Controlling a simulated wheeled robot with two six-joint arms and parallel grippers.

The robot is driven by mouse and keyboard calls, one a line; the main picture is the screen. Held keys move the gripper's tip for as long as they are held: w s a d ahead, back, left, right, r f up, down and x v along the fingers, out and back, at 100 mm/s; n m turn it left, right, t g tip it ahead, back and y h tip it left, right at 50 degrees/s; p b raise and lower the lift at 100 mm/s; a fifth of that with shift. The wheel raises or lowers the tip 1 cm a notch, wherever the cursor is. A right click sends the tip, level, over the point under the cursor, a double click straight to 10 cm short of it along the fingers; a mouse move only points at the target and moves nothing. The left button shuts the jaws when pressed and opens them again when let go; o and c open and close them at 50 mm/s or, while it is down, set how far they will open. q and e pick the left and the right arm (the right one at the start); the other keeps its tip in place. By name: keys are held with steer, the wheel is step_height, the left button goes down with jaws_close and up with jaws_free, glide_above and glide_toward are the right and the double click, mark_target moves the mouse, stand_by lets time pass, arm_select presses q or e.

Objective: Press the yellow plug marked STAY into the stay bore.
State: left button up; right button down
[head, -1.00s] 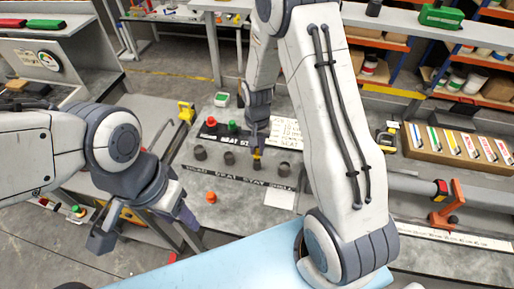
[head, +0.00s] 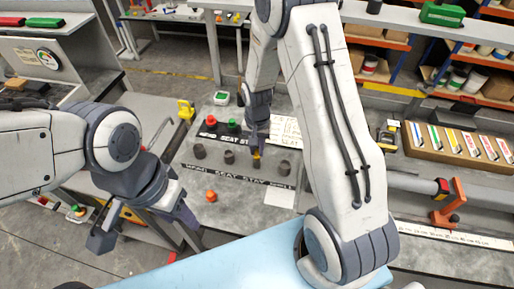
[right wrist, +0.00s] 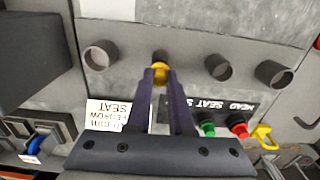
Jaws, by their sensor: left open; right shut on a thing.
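My right gripper (right wrist: 160,73) is shut on the yellow plug (right wrist: 160,79), which also shows under its fingertips in the head view (head: 256,155). The plug is at the mouth of the third dark bore from the left in the head view, second from the left in the right wrist view, where the bore's rim (right wrist: 160,55) shows just behind it. The fingers hide how deep it sits. The plug's marking cannot be read. My left gripper (head: 143,224) is open and empty at the lower left, away from the bores.
Other dark bores (head: 200,152) stand in the same row on the grey fixture. A red plug (head: 211,121) and a green plug (head: 232,125) stand behind the row. An orange plug (head: 211,196) stands in front of the black label strip. A white label card (right wrist: 115,115) lies nearby.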

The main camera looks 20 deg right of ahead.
mark_target(257, 151)
steer(key=shift+f+b, duration=0.6)
steer(key=shift+f, duration=0.3)
steer(key=c, duration=0.7)
jaws_free()
steer(key=shift+r, duration=0.15)
step_height(257, 151, up, 10)
steer(key=shift+r+b, duration=0.15)
steer(key=shift+b, duration=0.95)
